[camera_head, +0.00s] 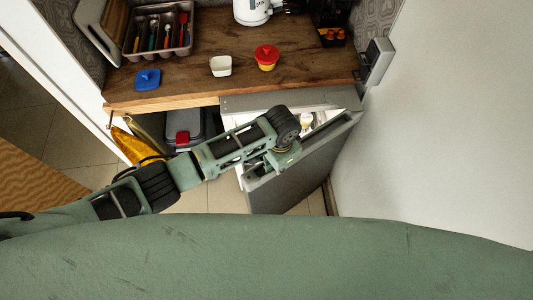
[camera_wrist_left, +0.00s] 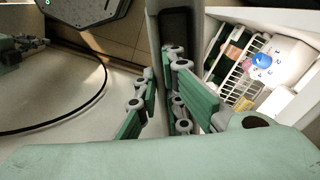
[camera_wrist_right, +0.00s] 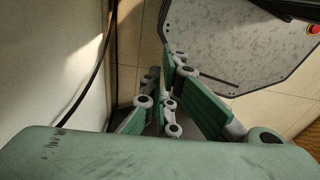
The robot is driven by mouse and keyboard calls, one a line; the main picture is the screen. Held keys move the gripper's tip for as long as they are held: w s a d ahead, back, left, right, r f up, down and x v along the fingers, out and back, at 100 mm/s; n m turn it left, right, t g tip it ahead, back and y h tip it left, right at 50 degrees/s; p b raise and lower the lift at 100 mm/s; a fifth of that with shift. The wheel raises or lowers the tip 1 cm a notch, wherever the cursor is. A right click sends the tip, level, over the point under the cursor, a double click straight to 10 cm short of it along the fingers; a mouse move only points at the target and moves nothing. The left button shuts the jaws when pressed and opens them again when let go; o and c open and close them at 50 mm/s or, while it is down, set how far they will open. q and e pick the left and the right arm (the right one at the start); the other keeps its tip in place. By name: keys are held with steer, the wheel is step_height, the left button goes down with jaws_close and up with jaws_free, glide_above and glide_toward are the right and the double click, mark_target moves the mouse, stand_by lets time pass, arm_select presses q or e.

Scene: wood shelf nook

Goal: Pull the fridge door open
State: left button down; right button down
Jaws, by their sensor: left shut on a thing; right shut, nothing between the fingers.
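The fridge under the counter has its door (camera_head: 310,165) standing open, a dark grey panel swung outward beside the white wall. The lit white interior shows through the gap. My left gripper (camera_head: 258,168) is at the door's edge. In the left wrist view, the fingers of my left gripper (camera_wrist_left: 160,72) are on either side of the door (camera_wrist_left: 153,25) and shut on it. The fridge's wire rack (camera_wrist_left: 238,72) with items shows right of the door there. My right gripper (camera_wrist_right: 160,95) is shut and empty in the right wrist view, near a wall and apart from the fridge.
The wooden counter (camera_head: 190,75) holds a cutlery tray (camera_head: 158,48), a blue-lidded container (camera_head: 147,79), a white bowl (camera_head: 220,66) and a red-lidded pot (camera_head: 267,58). A bin (camera_head: 186,127) stands under it. The white wall (camera_head: 440,120) limits room at the right.

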arm_select(q)
steer(key=s+d+n+p, duration=0.2)
steer(key=s+d+n, duration=0.1)
steer(key=s+d, duration=0.3)
steer(key=shift+s+d, duration=0.4)
steer(key=shift+d, duration=0.45)
steer(key=c, duration=1.9)
jaws_free()
steer(key=shift+o, duration=0.2)
steer(key=shift+r, duration=0.1)
step_height(320, 180, up, 12)
steer(key=shift+c, duration=0.2)
